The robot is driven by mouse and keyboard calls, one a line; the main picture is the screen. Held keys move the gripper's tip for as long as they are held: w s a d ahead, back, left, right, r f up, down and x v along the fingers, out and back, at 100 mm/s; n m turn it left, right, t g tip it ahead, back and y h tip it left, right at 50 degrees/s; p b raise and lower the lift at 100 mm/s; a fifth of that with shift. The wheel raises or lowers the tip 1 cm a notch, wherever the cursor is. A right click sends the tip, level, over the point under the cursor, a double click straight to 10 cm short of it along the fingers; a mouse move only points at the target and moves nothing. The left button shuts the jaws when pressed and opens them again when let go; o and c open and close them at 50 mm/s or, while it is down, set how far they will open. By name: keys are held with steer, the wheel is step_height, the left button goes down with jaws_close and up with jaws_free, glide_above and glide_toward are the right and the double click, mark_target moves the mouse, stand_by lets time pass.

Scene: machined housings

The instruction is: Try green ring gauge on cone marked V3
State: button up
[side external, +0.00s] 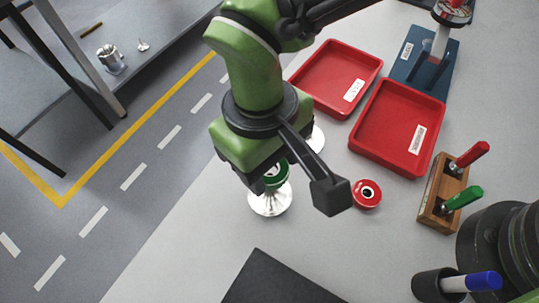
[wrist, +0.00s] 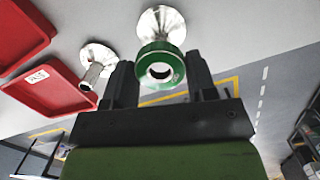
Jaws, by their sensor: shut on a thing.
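The green ring gauge (wrist: 149,57) is between the fingers of my gripper (wrist: 160,88), which is shut on it. In the side view the ring (side external: 279,170) is partly hidden by my gripper (side external: 272,178). A silvery cone on a round base (side external: 269,203) stands directly under the ring; it also shows beyond the ring in the wrist view (wrist: 163,22). I cannot tell whether the ring is around its tip or just above it. A second cone (wrist: 93,72) stands beside it, its base (side external: 318,140) mostly hidden in the side view. I can read no V3 mark on either.
A red round piece (side external: 366,194) lies right of my gripper. Two red trays (side external: 335,77) (side external: 399,130) lie behind it. A wooden block (side external: 437,196) with red- and green-handled tools and a cup (side external: 432,286) with a blue-capped pen stand right. A dark mat (side external: 275,283) lies in front.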

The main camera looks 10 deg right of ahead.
steer(key=shift+f, duration=1.9)
steer(key=shift+r, duration=0.1)
stand_by(1.2)
steer(key=shift+r, duration=2.95)
steer(key=shift+r, duration=2.5)
